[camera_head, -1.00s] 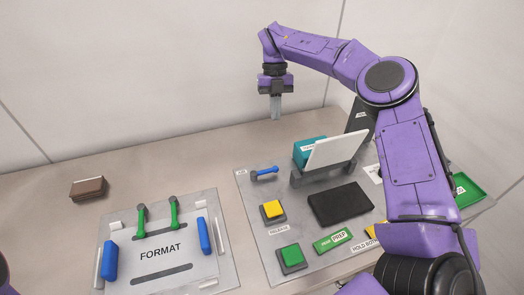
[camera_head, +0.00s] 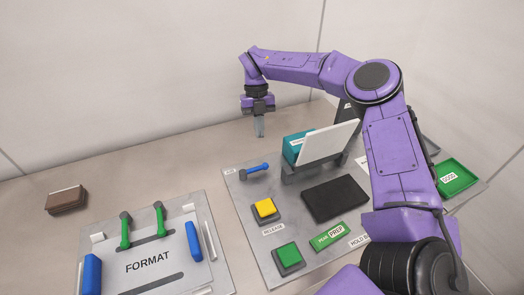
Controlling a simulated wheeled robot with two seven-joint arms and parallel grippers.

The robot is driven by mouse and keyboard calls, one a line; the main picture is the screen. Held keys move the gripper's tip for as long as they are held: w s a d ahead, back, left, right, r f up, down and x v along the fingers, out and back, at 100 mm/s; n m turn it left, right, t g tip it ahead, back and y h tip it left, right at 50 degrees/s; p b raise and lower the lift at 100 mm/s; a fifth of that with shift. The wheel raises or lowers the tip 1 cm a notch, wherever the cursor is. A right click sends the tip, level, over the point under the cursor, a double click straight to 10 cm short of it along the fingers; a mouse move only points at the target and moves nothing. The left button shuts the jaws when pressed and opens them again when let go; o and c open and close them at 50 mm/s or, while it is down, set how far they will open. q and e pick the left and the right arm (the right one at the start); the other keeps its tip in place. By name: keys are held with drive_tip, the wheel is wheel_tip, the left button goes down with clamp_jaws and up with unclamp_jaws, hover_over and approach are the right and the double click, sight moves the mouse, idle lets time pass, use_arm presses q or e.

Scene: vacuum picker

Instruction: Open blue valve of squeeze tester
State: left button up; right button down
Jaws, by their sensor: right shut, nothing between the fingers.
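The blue valve (camera_head: 256,168) is a small blue lever with a dark end, at the far left corner of the grey squeeze tester plate (camera_head: 237,203). My right gripper (camera_head: 260,130) points down above and behind the valve, shut and empty, apart from it. The tester also carries a yellow button (camera_head: 265,208), a green button (camera_head: 289,254), a black pad (camera_head: 335,199), a white tilted panel (camera_head: 327,142) and a teal block (camera_head: 293,148). My left gripper is not in view.
A FORMAT plate (camera_head: 152,245) with green handles (camera_head: 159,218) and blue grips (camera_head: 193,241) lies at the left. A brown block (camera_head: 66,199) sits behind it. A green tray (camera_head: 456,177) is at the right. Bare table lies behind the valve.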

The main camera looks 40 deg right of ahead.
sight(254, 171)
drive_tip(key=x, duration=0.3)
drive_tip(key=shift+s+f+p, duration=0.2)
drive_tip(key=shift+f+p, duration=0.1)
drive_tip(key=shift+f, duration=0.05)
drive_tip(key=s, duration=0.1)
drive_tip(key=s+a+p, duration=0.1)
drive_tip(key=s+f, duration=0.1)
drive_tip(key=shift+a, duration=0.25)
drive_tip(key=shift+s+a+f+p, duration=0.1)
drive_tip(key=shift+s+a+p, duration=0.05)
drive_tip(key=shift+s+p, duration=0.15)
